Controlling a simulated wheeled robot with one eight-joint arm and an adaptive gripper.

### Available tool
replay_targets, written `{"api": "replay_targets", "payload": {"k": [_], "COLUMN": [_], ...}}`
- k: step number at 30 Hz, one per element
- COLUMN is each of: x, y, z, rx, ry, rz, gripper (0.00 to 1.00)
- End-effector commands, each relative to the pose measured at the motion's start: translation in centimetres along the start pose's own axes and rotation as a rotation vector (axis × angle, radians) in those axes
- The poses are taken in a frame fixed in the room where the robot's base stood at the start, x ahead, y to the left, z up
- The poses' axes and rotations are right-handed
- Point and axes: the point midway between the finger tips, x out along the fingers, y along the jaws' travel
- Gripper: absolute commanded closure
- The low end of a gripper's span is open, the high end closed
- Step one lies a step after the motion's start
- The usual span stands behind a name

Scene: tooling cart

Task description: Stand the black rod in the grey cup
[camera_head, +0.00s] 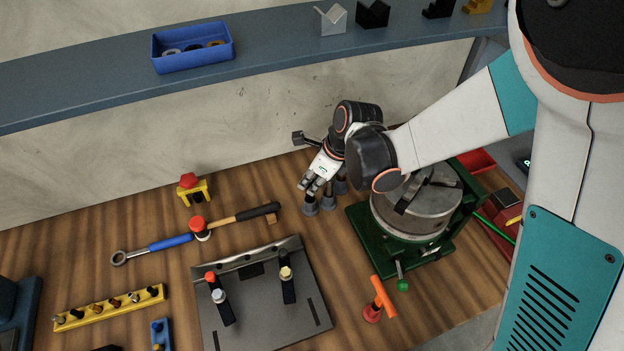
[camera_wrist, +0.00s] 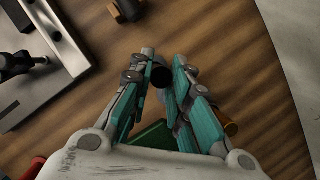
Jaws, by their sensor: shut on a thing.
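The rod is not clearly visible in the head view. I cannot tell whether the rod is inside a cup.
A green-based clamp with a grey drum (camera_head: 412,210) stands close on the right. A grey fixture plate (camera_head: 262,312) lies in front. A hammer (camera_head: 258,213) and a wrench (camera_head: 150,248) lie to the left.

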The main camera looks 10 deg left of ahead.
Motion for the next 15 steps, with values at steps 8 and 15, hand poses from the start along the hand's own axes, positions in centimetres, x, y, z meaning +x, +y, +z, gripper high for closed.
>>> {"api": "replay_targets", "payload": {"k": [8,15], "x": [0.40,0.70], "y": [0.00,0.00], "z": [-0.15,-0.28], "rx": [0.000,0.000], "ry": [0.000,0.000], "rz": [0.000,0.000], "gripper": [1.00,1.00]}}
